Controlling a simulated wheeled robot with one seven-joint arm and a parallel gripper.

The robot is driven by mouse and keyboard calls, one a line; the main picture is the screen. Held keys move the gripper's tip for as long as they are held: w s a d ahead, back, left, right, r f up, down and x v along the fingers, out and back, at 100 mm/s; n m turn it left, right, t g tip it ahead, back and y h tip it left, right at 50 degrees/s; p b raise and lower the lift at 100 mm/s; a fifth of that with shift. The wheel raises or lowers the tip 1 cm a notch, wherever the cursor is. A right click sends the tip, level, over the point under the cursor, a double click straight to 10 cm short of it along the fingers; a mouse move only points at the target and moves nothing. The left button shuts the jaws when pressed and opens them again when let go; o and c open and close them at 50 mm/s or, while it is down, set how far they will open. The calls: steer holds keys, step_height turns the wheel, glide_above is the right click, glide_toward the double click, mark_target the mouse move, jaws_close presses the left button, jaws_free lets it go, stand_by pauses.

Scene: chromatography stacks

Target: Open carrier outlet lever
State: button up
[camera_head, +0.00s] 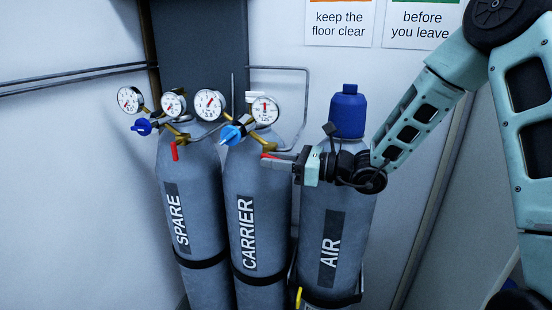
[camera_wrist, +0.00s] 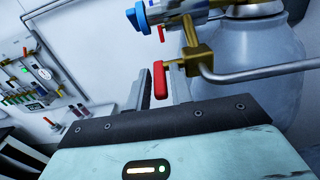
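The carrier cylinder (camera_head: 243,190) stands upright between the two others, with a blue regulator knob (camera_head: 232,134) and a brass outlet fitting. Its red outlet lever shows at my fingertips in the head view, mostly hidden by them. In the wrist view, the red lever (camera_wrist: 160,80) hangs down from a brass valve (camera_wrist: 198,58) with a metal pipe running right. My gripper (camera_head: 272,162) reaches in from the right, in front of the air cylinder. In the wrist view, its fingers (camera_wrist: 162,88) are apart, one on each side of the lever; I cannot tell whether either touches it.
The spare cylinder (camera_head: 188,185) with its own red lever (camera_head: 174,151) stands left. The air cylinder (camera_head: 336,215) with a blue cap (camera_head: 347,112) stands right, close to my wrist. Gauges (camera_head: 210,103) and pipes crowd above the fittings. A wall panel (camera_wrist: 40,75) shows left in the wrist view.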

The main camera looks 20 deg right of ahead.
steer(key=shift+c, duration=0.3)
jaws_close()
steer(key=shift+r+g+h+p, duration=0.3)
steer(key=shift+r+h+p, duration=0.15)
steer(key=shift+p, duration=0.55)
steer(key=shift+r+g+h+p, duration=0.1)
steer(key=shift+g+h+p, duration=0.3)
steer(key=shift+h+p, duration=0.25)
steer(key=shift+f, duration=0.2)
steer(key=shift+o, duration=0.3)
jaws_free()
steer(key=shift+d, duration=0.15)
